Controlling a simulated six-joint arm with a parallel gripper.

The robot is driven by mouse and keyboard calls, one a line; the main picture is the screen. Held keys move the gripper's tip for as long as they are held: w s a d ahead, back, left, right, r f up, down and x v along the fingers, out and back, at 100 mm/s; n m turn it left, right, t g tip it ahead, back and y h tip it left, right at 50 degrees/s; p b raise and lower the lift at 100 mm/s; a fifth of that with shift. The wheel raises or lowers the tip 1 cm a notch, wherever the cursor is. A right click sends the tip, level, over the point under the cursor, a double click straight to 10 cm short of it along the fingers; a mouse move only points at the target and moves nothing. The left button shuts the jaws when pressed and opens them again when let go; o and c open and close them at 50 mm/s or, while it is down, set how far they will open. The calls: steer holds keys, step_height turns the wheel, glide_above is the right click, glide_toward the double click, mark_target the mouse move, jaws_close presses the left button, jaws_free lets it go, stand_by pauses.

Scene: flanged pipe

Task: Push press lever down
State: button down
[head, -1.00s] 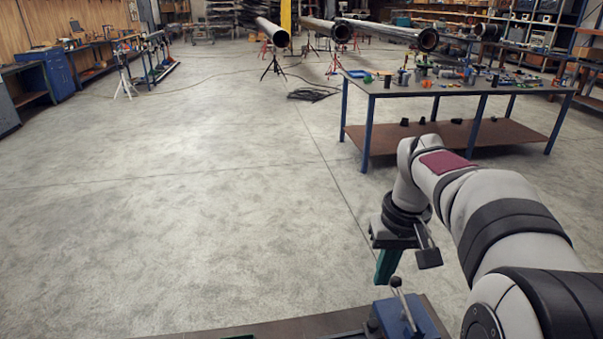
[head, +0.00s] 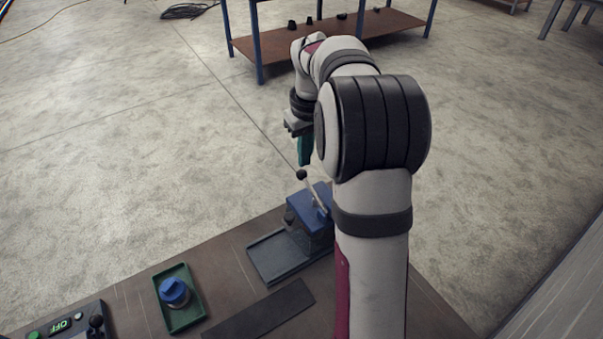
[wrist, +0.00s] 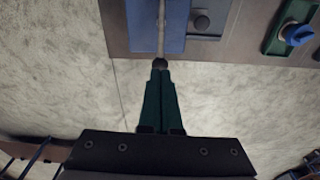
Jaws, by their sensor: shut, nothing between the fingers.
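The blue press (head: 313,218) stands at the far edge of the brown bench in the head view. Its lever (head: 310,190) is a light metal rod with a black ball knob (head: 301,175), tilted upward. My gripper (head: 304,162) has green fingers that hang just above the knob in the head view. In the wrist view my gripper (wrist: 160,75) is shut and empty, and its fingertips line up with the knob (wrist: 160,63). I cannot tell whether they touch it. The blue press body (wrist: 142,25) lies beyond the knob there. My arm hides part of the press's right side.
A grey tray (head: 277,257) lies in front of the press. A green tray (head: 182,318) holds a blue-capped part (head: 173,292). A dark strip (head: 260,311) and a control box (head: 75,325) lie on the bench (head: 225,262). Open floor lies beyond the bench.

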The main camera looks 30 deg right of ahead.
mark_target(311, 190)
steer(key=shift+w+f, duration=0.15)
steer(key=shift+f, duration=3.95)
steer(key=shift+s, duration=0.2)
steer(key=shift+s+r, duration=0.25)
steer(key=shift+s, duration=0.5)
steer(key=shift+s+r, duration=0.2)
steer(key=shift+s, duration=0.55)
step_height(311, 190, up, 17)
steer(key=shift+s, duration=0.45)
steer(key=shift+a, duration=0.15)
